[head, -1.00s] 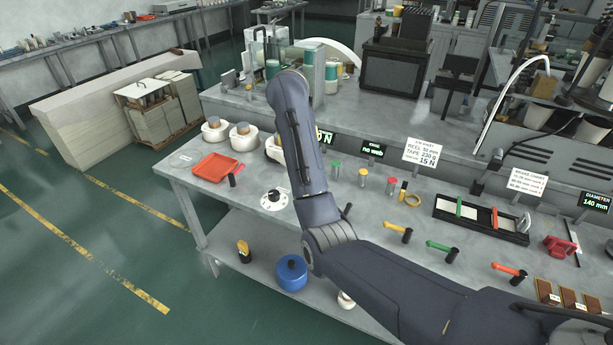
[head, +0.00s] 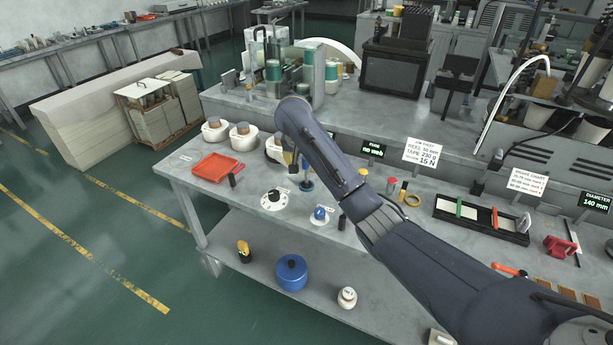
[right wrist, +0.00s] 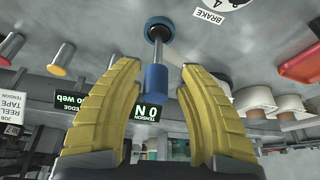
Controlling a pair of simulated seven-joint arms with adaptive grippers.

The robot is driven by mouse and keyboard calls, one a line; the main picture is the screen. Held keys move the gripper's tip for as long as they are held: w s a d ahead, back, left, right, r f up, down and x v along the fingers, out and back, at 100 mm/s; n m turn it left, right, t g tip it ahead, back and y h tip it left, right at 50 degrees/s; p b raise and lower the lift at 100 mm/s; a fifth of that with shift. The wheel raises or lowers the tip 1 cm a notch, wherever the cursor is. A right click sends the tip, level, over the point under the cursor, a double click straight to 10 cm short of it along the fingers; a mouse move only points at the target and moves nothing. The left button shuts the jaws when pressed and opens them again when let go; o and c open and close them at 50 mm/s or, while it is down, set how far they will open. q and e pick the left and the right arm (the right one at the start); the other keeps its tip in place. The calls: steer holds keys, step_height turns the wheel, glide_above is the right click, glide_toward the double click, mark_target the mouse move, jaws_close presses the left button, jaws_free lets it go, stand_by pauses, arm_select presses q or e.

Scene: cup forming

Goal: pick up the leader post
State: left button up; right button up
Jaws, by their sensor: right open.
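A post with a blue cap, a metal rod and a round blue base, which looks like the leader post, stands on the bench (head: 305,186). In the right wrist view its blue cap (right wrist: 156,79) lies between my fingers, apart from both. My right gripper (right wrist: 157,66) is open, with ribbed yellow fingers on either side of the post. In the head view my right gripper (head: 291,158) is mostly hidden by my forearm, just left of the post. My left gripper is not in view.
A white brake dial (head: 275,199) and a red tray (head: 214,167) are left of the post. A blue-knobbed piece (head: 320,213) is near the front edge. A red-capped post (head: 391,186) and a tape ring (head: 412,199) are to the right.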

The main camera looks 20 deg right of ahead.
mark_target(306, 168)
steer(key=shift+d+x, duration=0.2)
steer(key=shift+x, duration=2.65)
steer(key=shift+o, duration=0.3)
jaws_close()
steer(key=shift+r, duration=0.15)
